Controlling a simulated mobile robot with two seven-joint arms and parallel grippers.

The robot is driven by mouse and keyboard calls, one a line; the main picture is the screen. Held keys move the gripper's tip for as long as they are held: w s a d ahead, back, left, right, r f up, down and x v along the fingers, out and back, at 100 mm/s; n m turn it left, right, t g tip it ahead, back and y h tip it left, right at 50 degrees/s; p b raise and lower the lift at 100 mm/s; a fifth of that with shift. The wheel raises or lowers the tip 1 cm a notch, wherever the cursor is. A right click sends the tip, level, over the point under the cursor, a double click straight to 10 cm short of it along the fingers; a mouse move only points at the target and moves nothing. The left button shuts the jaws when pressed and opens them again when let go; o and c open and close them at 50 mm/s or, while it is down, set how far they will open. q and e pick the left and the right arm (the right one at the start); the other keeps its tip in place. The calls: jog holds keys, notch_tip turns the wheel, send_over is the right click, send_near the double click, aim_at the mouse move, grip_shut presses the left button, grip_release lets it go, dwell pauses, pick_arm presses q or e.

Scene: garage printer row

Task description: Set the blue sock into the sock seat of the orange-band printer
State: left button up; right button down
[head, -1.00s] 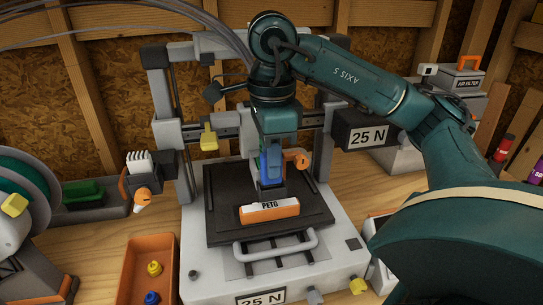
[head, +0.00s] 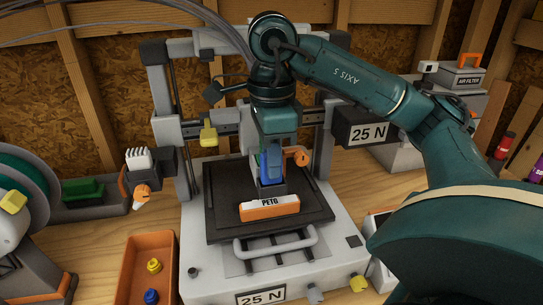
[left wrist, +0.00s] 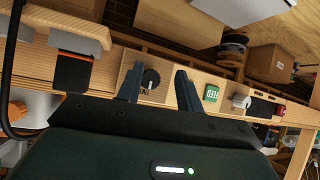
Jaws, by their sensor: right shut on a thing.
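The blue sock (head: 272,162) is upright between the fingers of my right gripper (head: 271,172), which is shut on it and points down over the bed of the middle printer (head: 331,218). Its lower end is at a dark block behind an orange-and-white piece marked PETG (head: 269,208). I cannot tell whether it touches the block or is seated in it. The gripper hides part of the sock. My left gripper (left wrist: 158,86) is open and empty in the left wrist view. I cannot make out an orange band on the printer.
An orange tray (head: 129,270) with yellow and blue pieces stands left of the printer. A print head with an orange tip (head: 141,193) hangs at the left. A filament spool is at far left. An air filter box (head: 462,76) stands at the back right.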

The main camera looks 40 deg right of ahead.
jog(key=shift+r+p, duration=0.4)
jog(key=shift+d, duration=0.1)
dwell(1.5)
jog(key=shift+w+f, duration=0.1)
jog(key=shift+f, duration=0.4)
jog(key=shift+r, duration=0.2)
jog(key=shift+r+p, duration=0.35)
jog(key=s+a+p, duration=0.1)
jog(key=s+a, duration=0.6)
jog(key=s, duration=0.2)
jog(key=shift+s+a, duration=0.15)
jog(key=shift+a, duration=0.2)
dwell(0.5)
